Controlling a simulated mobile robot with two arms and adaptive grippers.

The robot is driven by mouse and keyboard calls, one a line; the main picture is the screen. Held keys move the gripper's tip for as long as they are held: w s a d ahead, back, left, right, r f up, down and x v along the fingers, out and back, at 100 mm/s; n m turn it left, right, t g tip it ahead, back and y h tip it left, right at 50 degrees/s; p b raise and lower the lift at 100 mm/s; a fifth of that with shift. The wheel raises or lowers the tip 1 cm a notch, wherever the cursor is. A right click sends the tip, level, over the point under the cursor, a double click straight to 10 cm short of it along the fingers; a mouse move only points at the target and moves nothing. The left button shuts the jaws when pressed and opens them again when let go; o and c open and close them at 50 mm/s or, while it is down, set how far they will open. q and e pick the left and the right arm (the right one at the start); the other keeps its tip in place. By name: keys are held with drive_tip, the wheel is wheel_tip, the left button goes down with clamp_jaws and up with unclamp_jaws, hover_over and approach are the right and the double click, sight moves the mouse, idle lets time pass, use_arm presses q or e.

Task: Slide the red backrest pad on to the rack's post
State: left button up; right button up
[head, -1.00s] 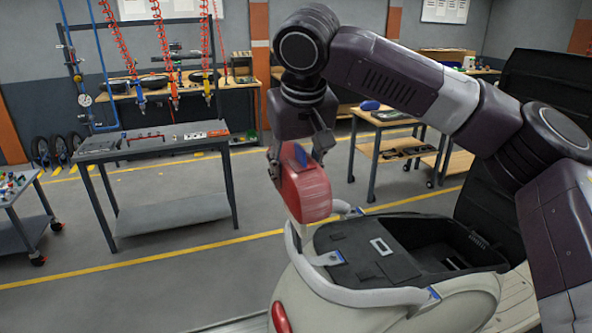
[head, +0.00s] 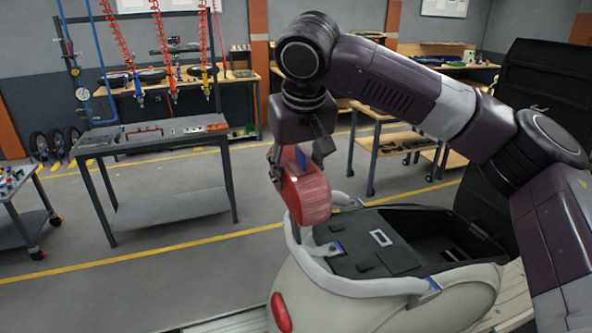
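The red backrest pad (head: 304,197) hangs from my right gripper (head: 297,153), which is shut on its upper part. A small blue piece shows between the fingers at the pad's top. The pad stands roughly upright, over the rear left of the cream scooter (head: 345,311). The scooter's pale tubular rack (head: 316,283) curves around its tail. The pad's lower edge overlaps the rack's rear bend in this view; I cannot tell whether they touch. The rack's post is not clearly visible, perhaps hidden by the pad. My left gripper is not in view.
The scooter's open dark seat bay (head: 440,242) lies right of the pad, with the raised black seat (head: 535,110) behind it. A grey workbench (head: 150,140) stands at left, and a wooden cart (head: 395,150) behind. The floor left of the scooter is clear.

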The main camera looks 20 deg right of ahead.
drive_tip(key=shift+f, duration=0.3)
idle(0.4)
drive_tip(key=shift+d+f+b, duration=0.1)
drive_tip(key=shift+f+b, duration=0.4)
drive_tip(key=shift+f, duration=0.6)
drive_tip(key=o, duration=1.5)
drive_tip(key=shift+f, duration=0.1)
